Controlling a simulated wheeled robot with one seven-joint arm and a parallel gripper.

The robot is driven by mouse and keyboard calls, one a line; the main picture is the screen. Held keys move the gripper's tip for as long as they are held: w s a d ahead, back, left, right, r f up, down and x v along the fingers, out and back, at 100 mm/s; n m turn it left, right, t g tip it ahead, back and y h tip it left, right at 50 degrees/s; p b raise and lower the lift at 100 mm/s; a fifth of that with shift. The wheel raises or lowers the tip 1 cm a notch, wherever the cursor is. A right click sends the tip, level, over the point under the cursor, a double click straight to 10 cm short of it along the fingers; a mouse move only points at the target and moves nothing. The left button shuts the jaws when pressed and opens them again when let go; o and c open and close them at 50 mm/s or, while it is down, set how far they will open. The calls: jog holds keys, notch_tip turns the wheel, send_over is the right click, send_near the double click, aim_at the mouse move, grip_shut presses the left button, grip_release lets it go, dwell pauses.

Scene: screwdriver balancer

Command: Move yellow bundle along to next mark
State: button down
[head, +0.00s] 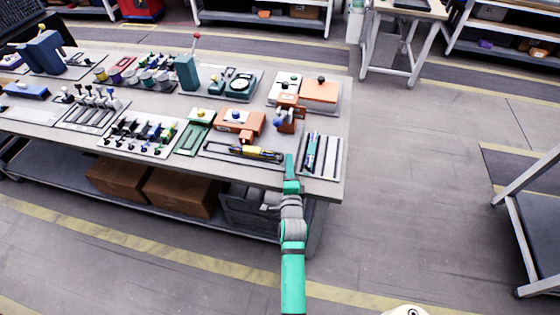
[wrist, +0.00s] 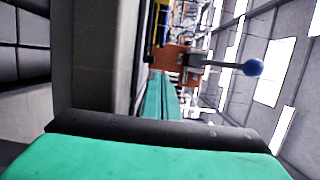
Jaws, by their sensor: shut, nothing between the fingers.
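The yellow bundle (head: 258,153), yellow with dark parts, lies lengthwise on a dark tray (head: 218,150) near the front edge of the workbench. A yellow strip, likely part of the bundle (wrist: 163,25), shows at the top of the wrist view. My teal gripper (head: 289,160) is at the bench's front edge, just right of the bundle. Its fingers also show in the wrist view (wrist: 160,98), closed together and empty. I cannot make out any marks on the tray.
Another orange device (head: 290,112) stands behind my gripper. A rack of dark and silver bars (head: 322,154) is at right. Green fixtures (head: 195,132) stand left.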

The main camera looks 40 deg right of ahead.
aim_at(280, 166)
jog(key=shift+w+a, duration=1.1)
jog(key=shift+w, duration=0.1)
